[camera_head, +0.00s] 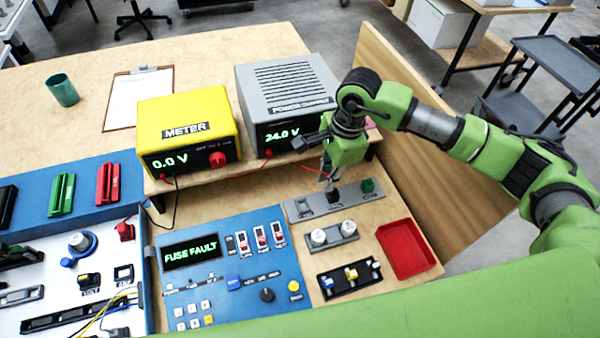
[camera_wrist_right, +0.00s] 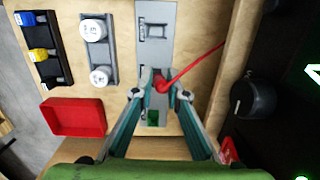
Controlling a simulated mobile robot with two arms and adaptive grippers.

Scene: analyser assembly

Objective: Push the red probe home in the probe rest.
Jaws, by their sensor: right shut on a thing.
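The probe rest appears to be the long grey plate (camera_head: 306,207) on the bench in front of the power supply. It also shows in the wrist view (camera_wrist_right: 157,52). My right gripper (camera_head: 329,178) points down over this plate. In the wrist view, its fingertips (camera_wrist_right: 160,92) are closed together on the red probe (camera_wrist_right: 162,85), at the end of a red cable. The fingers hide most of the probe, so I cannot tell how deep it sits. A green block (camera_head: 368,186) is at the plate's right end. My left gripper is not in view.
The grey power supply (camera_head: 288,92) and yellow meter (camera_head: 187,130) stand on a shelf behind. A red tray (camera_head: 406,249), a grey holder with white caps (camera_head: 333,237) and a black fuse holder (camera_head: 348,279) lie nearby. A wooden side panel (camera_head: 425,150) stands at right.

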